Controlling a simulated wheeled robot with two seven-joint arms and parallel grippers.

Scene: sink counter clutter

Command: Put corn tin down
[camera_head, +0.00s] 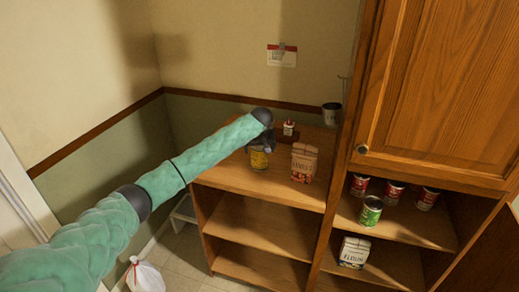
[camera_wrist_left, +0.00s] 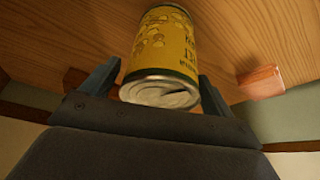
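The corn tin (camera_head: 259,158) is yellow with a dark green label edge and stands upright on the wooden top of the shelf unit. In the left wrist view the corn tin (camera_wrist_left: 162,45) shows upside down, its metal lid toward me. My left gripper (camera_head: 262,140) is at the tin, partly hidden behind my arm end. In the left wrist view its two fingers (camera_wrist_left: 160,72) are on either side of the tin, with a narrow gap visible at each side. Whether one finger touches is hard to tell. My right gripper is not in view.
A paper carton (camera_head: 304,162) stands right of the tin, and a small red-and-white bottle (camera_head: 289,128) behind it. A dark cup (camera_head: 331,114) is at the back right. The cabinet (camera_head: 440,90) rises at the right, with tins and a green tin (camera_head: 371,211) below. The shelf top's front is clear.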

